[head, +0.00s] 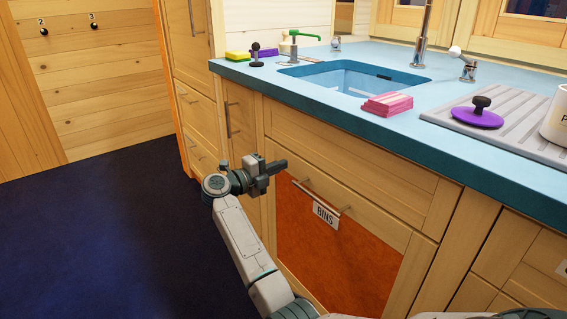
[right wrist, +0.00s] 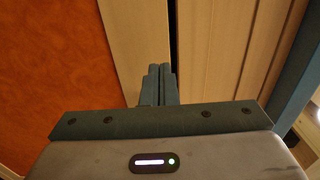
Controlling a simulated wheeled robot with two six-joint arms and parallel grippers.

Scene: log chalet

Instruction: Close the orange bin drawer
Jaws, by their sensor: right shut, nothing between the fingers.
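The orange bin drawer (head: 345,262) is in the lower middle of the head view, a wood-framed front with an orange panel. Its bar handle (head: 312,195) carries a white BINS label (head: 325,215). My right gripper (head: 281,166) is shut and empty in front of the cabinets, by the drawer's upper left corner. In the right wrist view the closed fingers (right wrist: 160,70) point at the wooden frame beside the orange panel (right wrist: 55,65). A narrow dark gap (right wrist: 173,45) runs along the frame's edge there. I cannot tell whether the fingers touch. My left gripper is not in view.
The blue counter (head: 440,150) overhangs the cabinets, with a sink (head: 350,78), pink cloths (head: 387,104) and a purple lid (head: 478,118) on it. A plain wooden panel (head: 350,165) lies above the drawer. Dark blue floor (head: 110,230) is clear at left.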

